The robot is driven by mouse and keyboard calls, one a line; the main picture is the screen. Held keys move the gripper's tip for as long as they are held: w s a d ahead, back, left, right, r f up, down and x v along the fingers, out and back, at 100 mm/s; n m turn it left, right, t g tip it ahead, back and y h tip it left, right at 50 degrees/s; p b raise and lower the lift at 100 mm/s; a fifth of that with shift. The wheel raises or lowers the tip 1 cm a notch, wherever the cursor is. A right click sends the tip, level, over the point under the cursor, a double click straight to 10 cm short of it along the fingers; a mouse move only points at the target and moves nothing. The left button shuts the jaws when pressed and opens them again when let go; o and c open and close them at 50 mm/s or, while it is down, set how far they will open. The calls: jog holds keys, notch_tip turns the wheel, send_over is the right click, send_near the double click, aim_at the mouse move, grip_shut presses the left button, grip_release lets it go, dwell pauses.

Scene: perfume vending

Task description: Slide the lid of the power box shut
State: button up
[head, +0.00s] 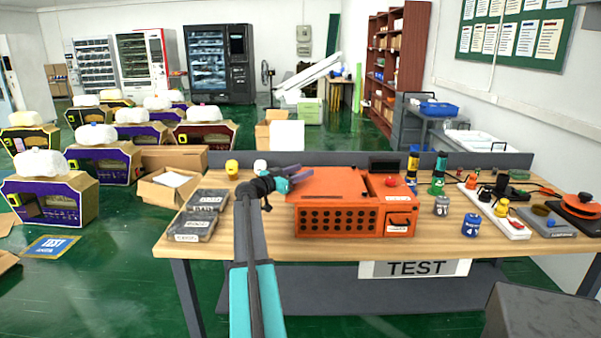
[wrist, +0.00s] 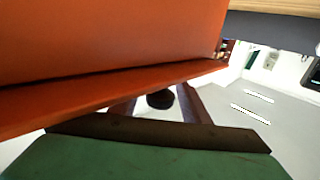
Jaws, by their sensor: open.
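The orange power box (head: 340,220) stands on the wooden table, with round holes along its front and a control section on its right. Its flat orange lid (head: 335,186) lies on top. My gripper (head: 303,176) is at the lid's upper left, its fingers pointing right and open. In the wrist view, a large orange surface (wrist: 110,45) and an orange edge strip (wrist: 100,100) fill the upper left, close to the fingers (wrist: 155,100). I cannot tell whether the fingers touch the lid. The box's inside is hidden.
Grey labelled blocks (head: 201,215) lie left of the box. Right of the box are a green bottle (head: 438,175), small cans (head: 471,224) and a white power strip (head: 500,222). A low grey panel (head: 330,158) runs along the table's back.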

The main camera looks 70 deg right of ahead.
aim_at(310, 179)
grip_shut()
jog(key=shift+s+f, duration=0.1)
jog(key=shift+s, duration=0.05)
jog(key=shift+s+d+f+b, duration=0.1)
jog(key=shift+s+d+b, duration=0.25)
jog(key=shift+s+b, duration=0.65)
jog(key=shift+s+d+b, duration=0.25)
jog(key=shift+s+b, duration=0.15)
jog(key=shift+b, duration=0.35)
jog(key=shift+s+r, duration=0.1)
jog(key=shift+r, duration=0.1)
grip_release()
jog(key=shift+s, duration=0.1)
